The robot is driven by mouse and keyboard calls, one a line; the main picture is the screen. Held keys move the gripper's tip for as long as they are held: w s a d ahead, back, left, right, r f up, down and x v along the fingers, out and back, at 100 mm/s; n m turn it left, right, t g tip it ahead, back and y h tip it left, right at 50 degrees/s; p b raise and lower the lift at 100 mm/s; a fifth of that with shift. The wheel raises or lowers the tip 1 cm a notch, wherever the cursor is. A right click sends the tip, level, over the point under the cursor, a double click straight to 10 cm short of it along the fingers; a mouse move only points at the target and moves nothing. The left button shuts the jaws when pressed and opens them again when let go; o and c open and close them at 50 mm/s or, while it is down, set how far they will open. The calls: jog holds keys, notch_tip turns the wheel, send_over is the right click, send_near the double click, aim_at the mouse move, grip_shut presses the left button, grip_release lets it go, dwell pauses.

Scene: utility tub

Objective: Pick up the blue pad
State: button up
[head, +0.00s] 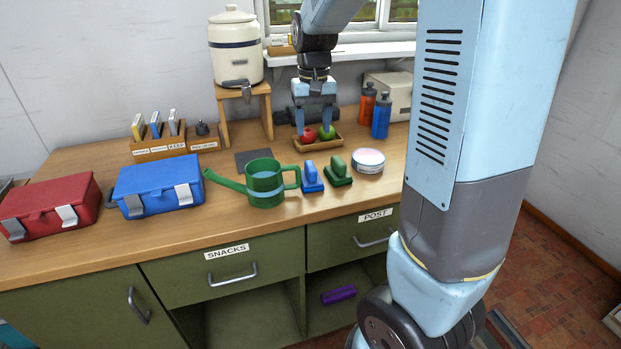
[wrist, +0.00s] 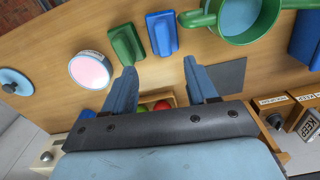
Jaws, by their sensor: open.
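The blue pad (head: 311,178) stands on the wooden counter between the green watering can (head: 265,184) and a green pad (head: 338,172) of similar shape, with a raised handle. In the wrist view the blue pad (wrist: 162,34) lies beyond my fingertips, with the green pad (wrist: 127,45) to its left. My gripper (head: 314,122) points down above the fruit tray, farther back on the counter than the blue pad. In the wrist view my gripper (wrist: 160,72) is open, with nothing between its fingers.
A wooden tray (head: 325,147) holds red and green fruit under my gripper. A round tin (head: 368,160) sits right of the pads. Orange (head: 367,103) and blue (head: 381,116) bottles stand behind. A dark mat (head: 259,160) lies behind the watering can. Counter in front of the pads is clear.

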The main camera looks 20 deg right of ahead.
send_over(311, 165)
jog(key=f, duration=0.7)
jog(key=shift+s+d+f, duration=0.15)
jog(key=shift+s+f, duration=0.05)
jog(key=shift+s, duration=0.15)
jog(key=shift+w+a+f, duration=0.15)
jog(key=shift+f, duration=1.25)
jog(key=shift+w+a+f, duration=0.1)
jog(key=shift+w+f, duration=0.05)
jog(key=shift+f, duration=1.2)
grip_shut()
